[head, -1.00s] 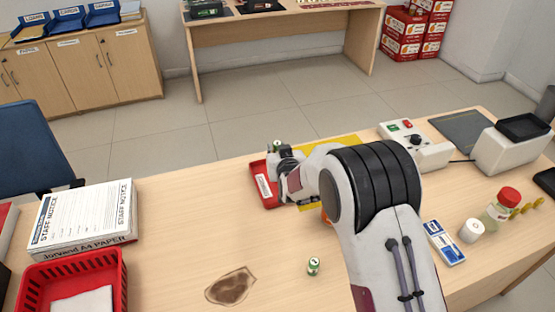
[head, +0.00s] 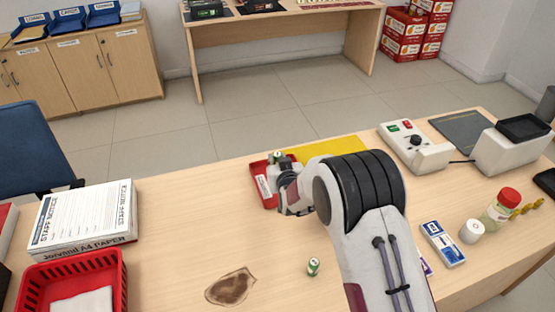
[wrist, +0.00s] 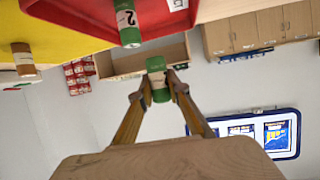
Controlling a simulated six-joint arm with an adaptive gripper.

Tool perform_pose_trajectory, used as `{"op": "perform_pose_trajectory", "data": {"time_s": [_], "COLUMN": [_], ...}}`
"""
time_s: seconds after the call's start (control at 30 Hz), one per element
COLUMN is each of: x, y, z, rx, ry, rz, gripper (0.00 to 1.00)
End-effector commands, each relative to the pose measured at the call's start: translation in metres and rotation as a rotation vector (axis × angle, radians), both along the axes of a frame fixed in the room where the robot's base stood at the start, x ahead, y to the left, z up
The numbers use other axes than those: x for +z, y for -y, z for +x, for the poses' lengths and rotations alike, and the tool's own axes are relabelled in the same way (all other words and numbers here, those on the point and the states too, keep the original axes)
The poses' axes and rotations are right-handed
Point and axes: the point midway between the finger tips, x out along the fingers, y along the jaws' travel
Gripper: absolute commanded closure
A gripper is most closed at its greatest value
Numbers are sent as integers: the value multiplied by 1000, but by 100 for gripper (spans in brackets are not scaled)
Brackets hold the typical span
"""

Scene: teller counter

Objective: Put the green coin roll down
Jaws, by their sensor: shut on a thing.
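My gripper (wrist: 156,90) is shut on a green coin roll (wrist: 157,75), with a finger on each side of it, in the wrist view. In the head view the gripper end is by the red tray (head: 263,187), and a green roll end (head: 276,157) shows just past it. The wrist view shows the red tray (wrist: 75,17) with another green coin roll (wrist: 127,22) at it. The held roll appears apart from the tray. A further green roll (head: 313,267) stands on the desk, nearer the camera. My arm hides part of the tray surroundings.
A yellow mat (head: 335,147) lies behind my arm, with a brown-banded roll (wrist: 25,60) seen there in the wrist view. A brown stain (head: 231,288), a red basket (head: 118,268) and a paper stack (head: 85,220) are to the left. The desk left of the tray is clear.

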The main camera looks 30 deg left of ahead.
Motion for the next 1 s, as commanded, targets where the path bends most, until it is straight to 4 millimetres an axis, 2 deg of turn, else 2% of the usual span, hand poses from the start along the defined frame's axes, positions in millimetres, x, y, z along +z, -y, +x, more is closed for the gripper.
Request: {"op": "perform_pose_trajectory", "data": {"time_s": [1.0], "x": [-11], "y": [0], "z": [0], "rx": [0], "ry": [2], "rz": [1], "gripper": [100]}}
